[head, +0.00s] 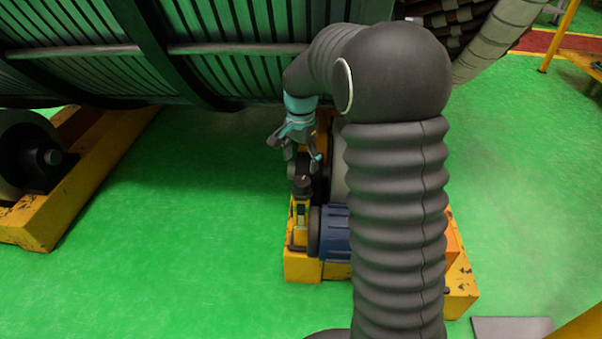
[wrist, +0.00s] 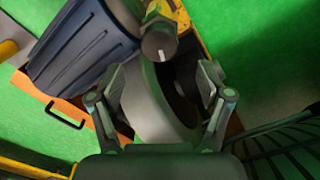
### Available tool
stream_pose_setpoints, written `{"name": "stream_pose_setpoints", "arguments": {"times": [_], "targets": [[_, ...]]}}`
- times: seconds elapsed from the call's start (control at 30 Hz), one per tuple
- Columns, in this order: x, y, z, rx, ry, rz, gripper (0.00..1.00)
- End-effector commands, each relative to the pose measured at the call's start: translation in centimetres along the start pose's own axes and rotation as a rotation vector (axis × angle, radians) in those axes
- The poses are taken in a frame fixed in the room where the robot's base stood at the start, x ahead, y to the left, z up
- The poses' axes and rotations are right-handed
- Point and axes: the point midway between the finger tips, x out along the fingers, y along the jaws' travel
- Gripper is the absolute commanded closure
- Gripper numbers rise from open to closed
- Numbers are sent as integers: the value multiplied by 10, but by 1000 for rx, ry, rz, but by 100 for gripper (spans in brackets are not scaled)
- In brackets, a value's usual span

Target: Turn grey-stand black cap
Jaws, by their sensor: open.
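A dark round cap (wrist: 158,44) with a pale mark on its face shows in the wrist view, just beyond my fingertips at the top middle. In the head view a small dark cap (head: 302,187) stands on the yellow-framed unit, just below my gripper (head: 302,155). My gripper also shows in the wrist view (wrist: 163,84), with its two fingers spread apart and nothing held. The cap lies beyond the gap between the fingers, and I see no contact. A grey curved wheel-like part (wrist: 150,105) lies under the fingers. I cannot make out a separate grey stand.
A blue ribbed motor (head: 335,235) sits on the yellow base (head: 303,268) beside the cap. Another yellow stand with a roller (head: 95,180) is at left. Green floor between them is clear.

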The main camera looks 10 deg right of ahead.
Motion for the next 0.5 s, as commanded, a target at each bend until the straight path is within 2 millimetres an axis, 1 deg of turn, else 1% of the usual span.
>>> {"name": "stream_pose_setpoints", "arguments": {"times": [0.03, 0.2, 0.33, 0.5], "targets": [[-10, 0, 0, 0, 2, -2, 22], [-28, 0, 0, 0, 0, 0, 22], [-35, 0, 0, 0, 0, 0, 22], [-36, 0, 0, 0, 0, 0, 22]]}}
